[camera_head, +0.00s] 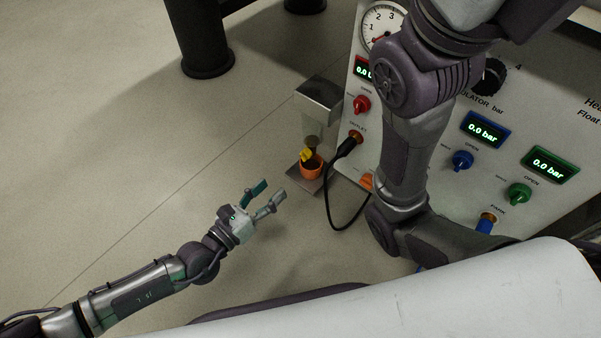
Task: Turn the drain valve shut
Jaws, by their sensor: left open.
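A small yellow handle (306,154), which looks like the drain valve's, sits under a grey metal box (319,92) at the panel's left side. How far it is turned is too small to tell. An orange cup (313,168) stands just below it on a small plate. My left gripper (270,191) is open and empty, apart from the handle, to its lower left. Its two fingers point up and right towards the cup. My right arm crosses in front of the panel, and its gripper is not in view.
The instrument panel (480,190) carries a gauge (382,24), red (361,105), blue (462,160) and green (519,193) knobs, and displays reading 0.0 bar. A black cable (331,199) loops from the outlet beside the cup. Dark posts (201,40) stand behind; the floor at left is clear.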

